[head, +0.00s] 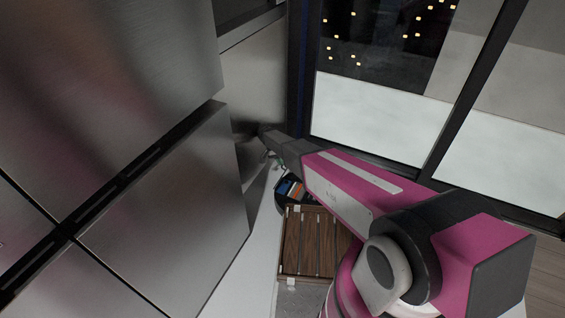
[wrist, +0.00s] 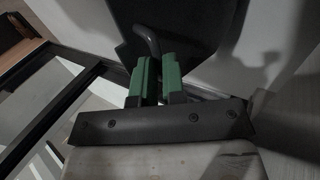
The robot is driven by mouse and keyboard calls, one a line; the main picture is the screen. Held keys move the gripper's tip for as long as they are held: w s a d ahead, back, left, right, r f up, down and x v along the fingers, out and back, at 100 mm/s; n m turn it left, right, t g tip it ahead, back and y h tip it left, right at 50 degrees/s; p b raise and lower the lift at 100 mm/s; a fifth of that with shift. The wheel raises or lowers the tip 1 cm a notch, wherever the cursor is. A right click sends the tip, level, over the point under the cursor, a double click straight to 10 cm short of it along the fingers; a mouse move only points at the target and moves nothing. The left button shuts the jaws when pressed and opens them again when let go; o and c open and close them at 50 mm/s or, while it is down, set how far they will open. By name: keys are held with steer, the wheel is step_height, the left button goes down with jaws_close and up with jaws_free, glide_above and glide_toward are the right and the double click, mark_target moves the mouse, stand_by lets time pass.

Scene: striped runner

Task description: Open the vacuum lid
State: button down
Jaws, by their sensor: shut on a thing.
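The vacuum (head: 283,203) is a dark rounded body on the floor in the head view, partly behind my arm. Blue and orange parts show on its upper side. In the wrist view a dark flat panel (wrist: 195,28), which looks like its lid, has a thin curved dark handle (wrist: 152,40). My gripper (wrist: 156,75) has green finger pads closed around the lower part of this handle. In the head view my gripper (head: 270,157) is small and reaches low beside the steel cabinets. How far the lid is raised is hard to tell.
Steel cabinet fronts (head: 170,210) stand close on the left. A slatted wooden mat or rack (head: 305,242) lies on the floor in front of the vacuum, partly behind my arm. Dark-framed glass panels (head: 375,115) close off the back and right.

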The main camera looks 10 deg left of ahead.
steer(key=c, duration=1.2)
jaws_free()
